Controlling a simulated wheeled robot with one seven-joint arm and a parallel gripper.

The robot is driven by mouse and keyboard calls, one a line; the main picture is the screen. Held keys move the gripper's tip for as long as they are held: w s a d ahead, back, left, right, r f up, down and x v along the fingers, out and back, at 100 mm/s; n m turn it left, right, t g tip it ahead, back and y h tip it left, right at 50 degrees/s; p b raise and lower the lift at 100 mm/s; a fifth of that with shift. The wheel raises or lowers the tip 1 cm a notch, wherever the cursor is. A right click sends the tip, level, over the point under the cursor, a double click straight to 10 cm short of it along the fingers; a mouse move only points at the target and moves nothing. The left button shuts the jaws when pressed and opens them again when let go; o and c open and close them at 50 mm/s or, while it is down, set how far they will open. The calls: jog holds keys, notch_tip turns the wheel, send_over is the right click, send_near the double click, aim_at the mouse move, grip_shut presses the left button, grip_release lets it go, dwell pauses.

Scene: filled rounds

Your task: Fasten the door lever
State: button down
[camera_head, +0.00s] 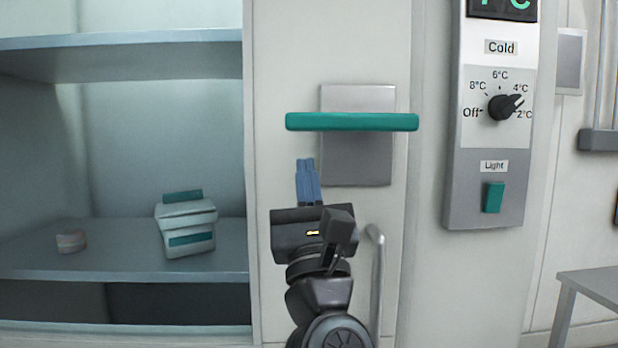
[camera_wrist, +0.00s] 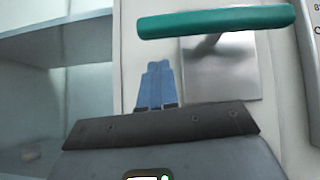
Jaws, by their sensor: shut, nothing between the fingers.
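The door lever is a teal bar (camera_head: 352,122) lying horizontally in front of a grey metal plate (camera_head: 358,165) on a pale door panel. It also shows across the top of the wrist view (camera_wrist: 215,21), with its grey stem running to the plate behind it. My gripper (camera_head: 306,162) has blue fingers pressed together with nothing between them. In the head view the fingertips are a little below the left half of the lever, apart from it in the picture. In the wrist view the fingers (camera_wrist: 157,68) point up, below the lever's left part.
A shelf cabinet (camera_head: 120,262) at left holds a white and teal box (camera_head: 186,226) and a small round item (camera_head: 71,241). A control panel (camera_head: 490,190) with dial (camera_head: 502,107) and teal light switch (camera_head: 493,197) is at right. A vertical grey handle (camera_head: 376,285) stands beside my wrist.

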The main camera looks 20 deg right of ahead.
jog(key=b+v, duration=0.3)
jog(key=v, duration=0.7)
jog(key=shift+a+f, duration=0.3)
jog(key=shift+f, duration=0.05)
